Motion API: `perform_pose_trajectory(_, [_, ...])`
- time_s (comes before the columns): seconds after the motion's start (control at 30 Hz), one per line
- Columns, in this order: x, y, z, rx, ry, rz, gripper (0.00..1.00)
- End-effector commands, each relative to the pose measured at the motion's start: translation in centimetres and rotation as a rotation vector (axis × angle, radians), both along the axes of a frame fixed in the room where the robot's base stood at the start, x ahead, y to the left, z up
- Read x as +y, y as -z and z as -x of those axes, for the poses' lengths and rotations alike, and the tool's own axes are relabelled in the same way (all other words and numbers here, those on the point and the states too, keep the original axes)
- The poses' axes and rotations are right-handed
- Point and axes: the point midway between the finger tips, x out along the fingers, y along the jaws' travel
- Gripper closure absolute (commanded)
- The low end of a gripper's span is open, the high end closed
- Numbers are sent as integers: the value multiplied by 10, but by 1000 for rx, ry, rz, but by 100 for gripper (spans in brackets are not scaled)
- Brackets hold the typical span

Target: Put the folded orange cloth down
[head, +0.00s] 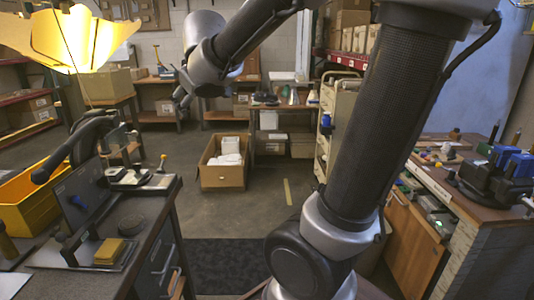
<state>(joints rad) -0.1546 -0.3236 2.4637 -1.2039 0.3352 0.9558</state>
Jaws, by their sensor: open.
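A small, flat, yellow-orange folded piece (109,251) lies on a dark tray on the left workbench (150,215). It looks like the folded cloth, though its colour is more yellow than orange and its material is too small to tell. My gripper (181,97) shows small and dark at the end of my arm, up in the air above the floor in the upper left middle. It is open, with nothing seen in it, and is well apart from the folded piece.
A lit yellow lamp shade (65,38) hangs at upper left. An open cardboard box (222,177) sits on the floor. The right bench (490,225) holds tools.

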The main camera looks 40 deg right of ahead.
Motion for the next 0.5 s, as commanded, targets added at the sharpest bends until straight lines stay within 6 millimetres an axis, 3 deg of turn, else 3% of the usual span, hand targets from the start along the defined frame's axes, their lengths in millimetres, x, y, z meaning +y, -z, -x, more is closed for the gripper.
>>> perform_pose_trajectory(0.03, [-36, -5, 32, 22, 95, -7, 15])
perform_pose_trajectory(0.1, [-72, 5, 81, 101, 199, -34, 15])
perform_pose_trajectory(0.17, [-87, 21, 125, 184, 252, -77, 15])
perform_pose_trajectory(0.2, [-90, 32, 152, 240, 267, -115, 15])
perform_pose_trajectory(0.3, [-79, 58, 206, 362, 252, -214, 15])
perform_pose_trajectory(0.4, [-60, 75, 239, 440, 205, -295, 15])
perform_pose_trajectory(0.5, [-46, 83, 255, 478, 166, -341, 15])
